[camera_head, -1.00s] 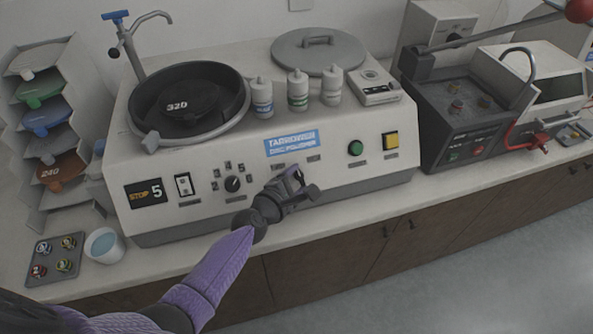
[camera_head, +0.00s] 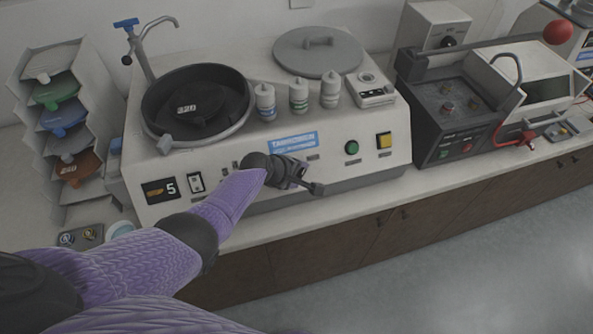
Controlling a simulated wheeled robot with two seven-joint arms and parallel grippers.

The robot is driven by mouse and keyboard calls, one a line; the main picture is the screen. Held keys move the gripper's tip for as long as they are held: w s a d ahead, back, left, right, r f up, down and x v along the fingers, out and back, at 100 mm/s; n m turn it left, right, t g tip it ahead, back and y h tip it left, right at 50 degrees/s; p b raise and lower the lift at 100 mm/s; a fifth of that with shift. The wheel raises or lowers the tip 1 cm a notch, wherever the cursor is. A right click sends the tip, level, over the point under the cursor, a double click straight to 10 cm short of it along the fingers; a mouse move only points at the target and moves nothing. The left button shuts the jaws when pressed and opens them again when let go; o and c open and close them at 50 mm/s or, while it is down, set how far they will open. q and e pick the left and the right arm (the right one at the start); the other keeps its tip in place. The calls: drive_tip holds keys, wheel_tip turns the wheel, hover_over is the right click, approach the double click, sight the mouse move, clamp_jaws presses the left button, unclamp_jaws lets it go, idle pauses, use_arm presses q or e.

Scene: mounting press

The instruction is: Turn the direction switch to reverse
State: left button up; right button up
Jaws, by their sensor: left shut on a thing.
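The disc polisher (camera_head: 372,172) is a cream machine with a sloped front control panel. My left gripper (camera_head: 303,180) is at this panel, just below the blue label (camera_head: 293,143). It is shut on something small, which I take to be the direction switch. The switch itself is hidden behind the gripper and wrist, so its position cannot be read. My left forearm also covers the speed dial. My right gripper is not in view.
The green button (camera_head: 351,147) and yellow switch (camera_head: 384,140) are right of my gripper. Three bottles (camera_head: 298,98) stand above the panel. The black bowl (camera_head: 195,105) is at left. The mounting press (camera_head: 450,110) stands at right. The counter strip in front is narrow.

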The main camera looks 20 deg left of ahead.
use_arm(q)
drive_tip(key=shift+m+g, duration=0.4)
drive_tip(key=shift+y, duration=0.3)
drive_tip(key=o, duration=1.3)
drive_tip(key=p+v, duration=0.8)
drive_tip(key=v, duration=0.1)
drive_tip(key=shift+s+a+r, duration=0.1)
drive_tip(key=shift+r, duration=0.3)
